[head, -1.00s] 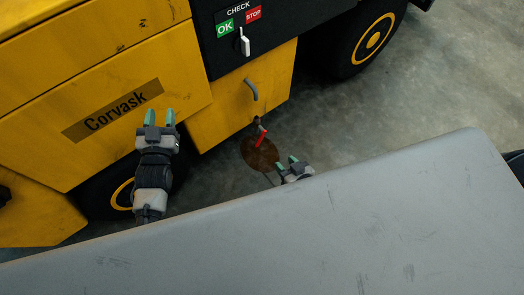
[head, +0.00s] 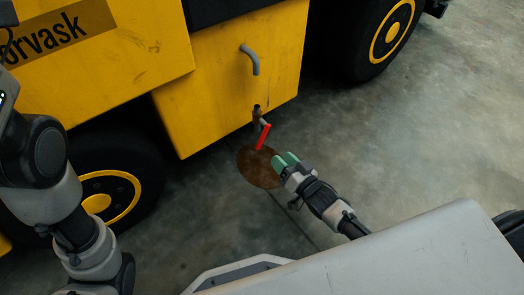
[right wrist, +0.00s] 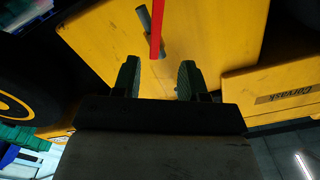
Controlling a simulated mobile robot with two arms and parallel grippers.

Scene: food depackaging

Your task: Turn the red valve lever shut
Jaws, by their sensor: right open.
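The red valve lever (head: 264,137) hangs at a slant from a small valve (head: 257,113) on the yellow machine's side. In the right wrist view the red lever (right wrist: 156,30) comes down from the top, beyond the fingertips and roughly in line with the gap between them. My right gripper (head: 285,160) is just below and right of the lever, apart from it. In the right wrist view my right gripper (right wrist: 158,78) is open and empty. My left arm crosses the left side of the head view; its gripper is out of the picture.
The yellow machine (head: 220,75) fills the upper left, with a grey bent pipe (head: 251,59) above the valve and black wheels on both sides. A brown round stain (head: 252,172) lies on the floor under the lever. The concrete floor (head: 410,140) to the right is clear.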

